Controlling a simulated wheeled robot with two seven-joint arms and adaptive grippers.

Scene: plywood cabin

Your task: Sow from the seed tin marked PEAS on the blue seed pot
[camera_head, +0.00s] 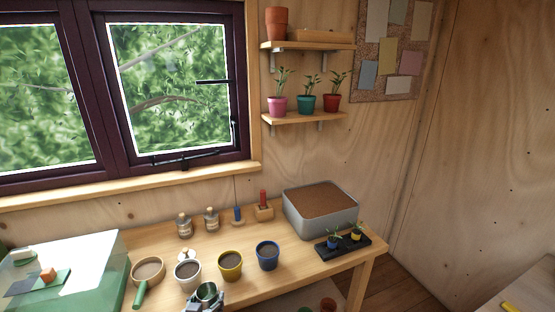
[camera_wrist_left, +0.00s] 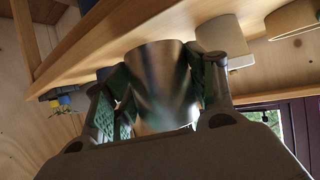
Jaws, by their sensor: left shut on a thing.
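A metal tin (camera_head: 207,291) is held in my left gripper (camera_head: 205,303) at the front edge of the bench, with its open top showing. In the left wrist view the tin (camera_wrist_left: 160,85) sits between the two green-padded fingers (camera_wrist_left: 158,100), which are shut on it. No marking can be read on it. The blue seed pot (camera_head: 267,256), filled with dark soil, stands on the bench to the right of and behind the tin, apart from it. My right gripper is not in view.
A yellow pot (camera_head: 230,267) and a white pot (camera_head: 188,276) stand left of the blue pot. A green-handled sieve (camera_head: 148,270) lies further left. Behind are two bottles (camera_head: 184,226). A grey soil bin (camera_head: 321,209) and a black seedling tray (camera_head: 343,249) stand right.

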